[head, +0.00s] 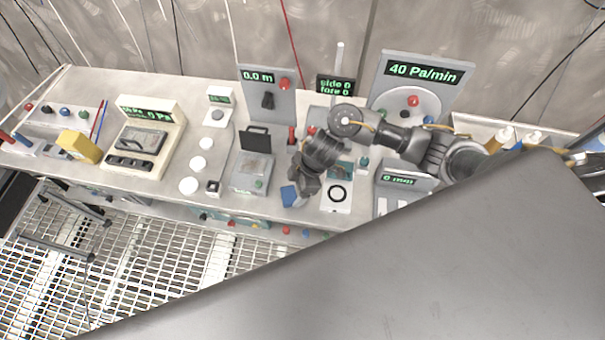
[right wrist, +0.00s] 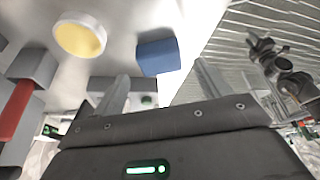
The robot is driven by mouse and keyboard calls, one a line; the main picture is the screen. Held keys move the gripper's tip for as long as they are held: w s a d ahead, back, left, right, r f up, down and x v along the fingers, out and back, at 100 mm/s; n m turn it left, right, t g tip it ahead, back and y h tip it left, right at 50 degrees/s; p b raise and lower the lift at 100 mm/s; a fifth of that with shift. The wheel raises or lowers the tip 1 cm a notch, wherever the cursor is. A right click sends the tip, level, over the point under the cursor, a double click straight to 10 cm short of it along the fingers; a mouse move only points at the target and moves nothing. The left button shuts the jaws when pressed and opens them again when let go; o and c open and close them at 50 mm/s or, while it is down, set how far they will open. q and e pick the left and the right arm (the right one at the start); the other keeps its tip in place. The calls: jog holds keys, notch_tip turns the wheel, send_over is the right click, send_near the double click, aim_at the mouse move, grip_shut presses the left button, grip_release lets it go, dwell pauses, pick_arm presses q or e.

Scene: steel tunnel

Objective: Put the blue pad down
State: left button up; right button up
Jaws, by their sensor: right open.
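The blue pad (head: 289,196) lies at the front edge of the bench in the head view, beside the dark fingers of my right gripper (head: 301,194). In the right wrist view the blue pad (right wrist: 158,57) shows whole, beyond the gap between the two grey fingers of the right gripper (right wrist: 161,72). The fingers stand wide apart, with nothing between them. The pad seems to rest on the pale bench top near its edge. My left gripper does not show in the head view.
A grey box with a raised dark lid (head: 251,174) stands left of the pad. A white plate with a black ring (head: 338,194) is to its right. White discs (head: 189,186) lie further left. A grated floor (head: 140,260) is below the front edge.

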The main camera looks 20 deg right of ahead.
jog(key=p+v, duration=0.1)
jog(key=v, duration=0.8)
jog(key=shift+s+a+f, duration=0.1)
jog(key=shift+a, duration=0.05)
